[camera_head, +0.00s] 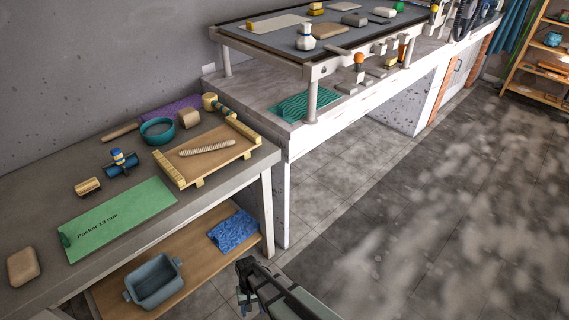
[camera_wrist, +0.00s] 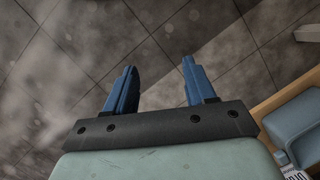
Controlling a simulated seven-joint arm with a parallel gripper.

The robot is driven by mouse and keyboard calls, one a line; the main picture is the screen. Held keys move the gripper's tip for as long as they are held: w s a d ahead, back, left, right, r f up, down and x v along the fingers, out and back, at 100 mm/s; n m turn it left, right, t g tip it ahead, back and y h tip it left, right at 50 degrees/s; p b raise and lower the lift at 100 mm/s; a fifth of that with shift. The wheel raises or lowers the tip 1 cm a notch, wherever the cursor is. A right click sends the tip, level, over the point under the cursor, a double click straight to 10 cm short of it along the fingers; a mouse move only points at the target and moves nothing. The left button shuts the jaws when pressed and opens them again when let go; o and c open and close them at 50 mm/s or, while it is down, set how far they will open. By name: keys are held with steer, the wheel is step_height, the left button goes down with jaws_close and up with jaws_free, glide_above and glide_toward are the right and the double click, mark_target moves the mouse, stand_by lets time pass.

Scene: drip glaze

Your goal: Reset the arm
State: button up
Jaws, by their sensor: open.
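My gripper shows in the wrist view (camera_wrist: 160,85), with two blue fingers spread apart and nothing between them. It points down at the grey tiled floor. In the head view my dark arm (camera_head: 272,290) reaches in at the bottom centre, over the floor, to the right of the low table. The fingertips cannot be made out clearly there. My gripper touches nothing that I can see.
The left table (camera_head: 110,262) holds a green board (camera_head: 120,218), a wooden tray (camera_head: 230,152) and a teal bowl (camera_head: 158,131). Its lower shelf (camera_head: 203,262) carries a blue-grey tub (camera_head: 154,283) and a blue cloth (camera_head: 233,232). A white bench (camera_head: 270,92) stands behind. The floor (camera_head: 430,210) at right is clear.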

steer(key=s+d+m+g, duration=0.1)
steer(key=s+d, duration=0.4)
steer(key=d, duration=0.5)
steer(key=s+d+m+g, duration=0.1)
steer(key=s+d, duration=0.4)
steer(key=d, duration=0.4)
steer(key=s+d+m+g, duration=0.1)
steer(key=s+d, duration=0.4)
steer(key=d, duration=0.5)
steer(key=shift+s+d+f, duration=0.15)
steer(key=shift+d+f, duration=0.05)
steer(key=shift+d, duration=0.1)
